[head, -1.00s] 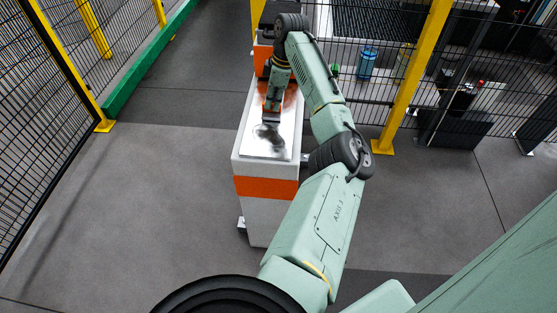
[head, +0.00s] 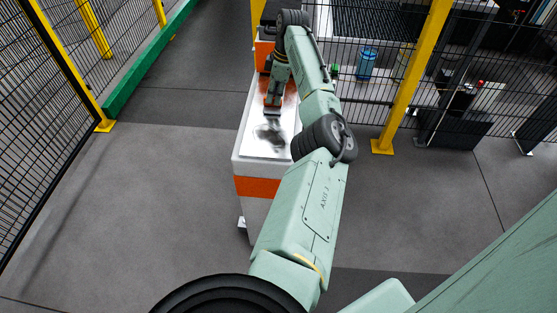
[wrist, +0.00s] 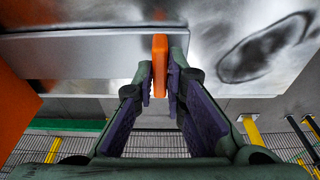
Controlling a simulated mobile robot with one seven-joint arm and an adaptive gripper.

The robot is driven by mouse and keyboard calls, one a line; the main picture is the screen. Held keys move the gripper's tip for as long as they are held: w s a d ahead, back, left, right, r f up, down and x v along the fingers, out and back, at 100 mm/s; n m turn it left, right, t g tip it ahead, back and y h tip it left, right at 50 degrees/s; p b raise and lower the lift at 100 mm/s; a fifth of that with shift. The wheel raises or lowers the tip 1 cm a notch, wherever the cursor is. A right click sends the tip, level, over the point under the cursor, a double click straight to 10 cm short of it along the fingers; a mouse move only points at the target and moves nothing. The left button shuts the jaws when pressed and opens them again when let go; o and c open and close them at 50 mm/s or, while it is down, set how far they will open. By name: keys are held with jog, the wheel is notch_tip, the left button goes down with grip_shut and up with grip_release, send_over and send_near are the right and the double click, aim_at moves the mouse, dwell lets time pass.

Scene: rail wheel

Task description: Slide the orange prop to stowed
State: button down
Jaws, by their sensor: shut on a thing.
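The orange prop (wrist: 160,66) is a narrow upright bar in the wrist view, beside a grey metal edge. My gripper (wrist: 159,86) has its two purple-padded fingers closed on either side of it. In the head view my gripper (head: 272,108) is low over the shiny top of a white pedestal (head: 262,166) with an orange band. The prop cannot be made out in the head view, where my gripper and arm cover that area.
A dark smudge (head: 268,133) marks the metal top. Yellow-posted mesh fencing (head: 398,88) stands behind and right, with a green rail (head: 148,62) at left. A blue canister (head: 366,63) is beyond the fence. The floor left of the pedestal is clear.

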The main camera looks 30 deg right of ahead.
jog(key=shift+w+d, duration=0.25)
jog(key=shift+w, duration=0.05)
jog(key=c, duration=1.4)
grip_release()
jog(key=shift+c, duration=0.2)
notch_tip(320, 180, up, 2)
jog(key=shift+r+p, duration=0.1)
jog(key=shift+p, duration=0.85)
jog(key=shift+r, duration=1.9)
